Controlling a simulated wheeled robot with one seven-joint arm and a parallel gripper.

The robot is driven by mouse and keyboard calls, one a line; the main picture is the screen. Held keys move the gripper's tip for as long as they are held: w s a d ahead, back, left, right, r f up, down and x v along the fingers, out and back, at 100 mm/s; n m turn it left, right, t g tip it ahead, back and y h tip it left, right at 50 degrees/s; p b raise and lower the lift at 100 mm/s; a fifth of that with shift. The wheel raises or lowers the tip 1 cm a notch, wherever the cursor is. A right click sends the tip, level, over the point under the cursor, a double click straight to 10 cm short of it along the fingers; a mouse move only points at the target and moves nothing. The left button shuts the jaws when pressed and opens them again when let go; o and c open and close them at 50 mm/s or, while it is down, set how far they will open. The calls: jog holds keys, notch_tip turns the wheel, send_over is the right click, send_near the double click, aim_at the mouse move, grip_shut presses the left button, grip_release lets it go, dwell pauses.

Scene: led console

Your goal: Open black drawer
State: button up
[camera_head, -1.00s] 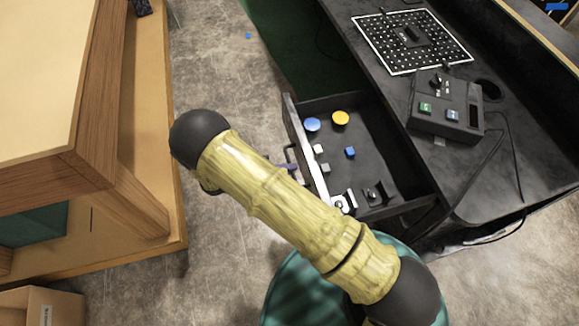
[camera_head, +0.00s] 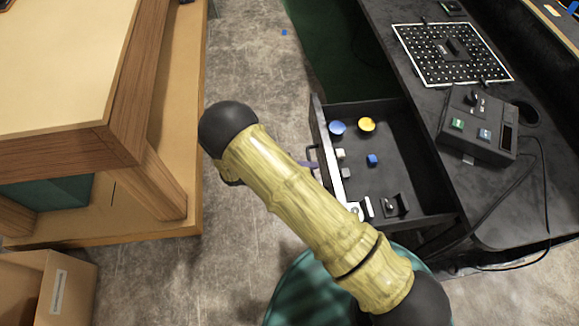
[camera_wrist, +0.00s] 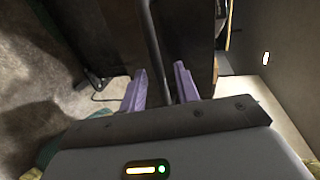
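The black drawer (camera_head: 405,175) is pulled out of the black desk on the right of the head view. Its front panel (camera_head: 334,165) faces left, with a dark handle (camera_head: 311,152) on its outer side. My gripper (camera_wrist: 161,86) shows two purple fingers spread apart in the wrist view. The dark handle bar (camera_wrist: 154,45) runs between the fingers, with a visible gap on the right side. In the head view a bit of purple finger (camera_head: 307,164) shows beside the handle. My arm hides the rest of the gripper there.
The drawer holds a blue disc (camera_head: 337,128), a yellow disc (camera_head: 366,124), a blue cube (camera_head: 372,160) and other small parts. A control box (camera_head: 478,125) and perforated board (camera_head: 452,52) sit on the desk. A wooden table (camera_head: 75,90) stands left. Bare floor (camera_head: 245,70) lies between.

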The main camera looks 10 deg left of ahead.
jog(key=v, duration=1.7)
jog(key=shift+a+b, duration=0.2)
jog(key=shift+b, duration=0.2)
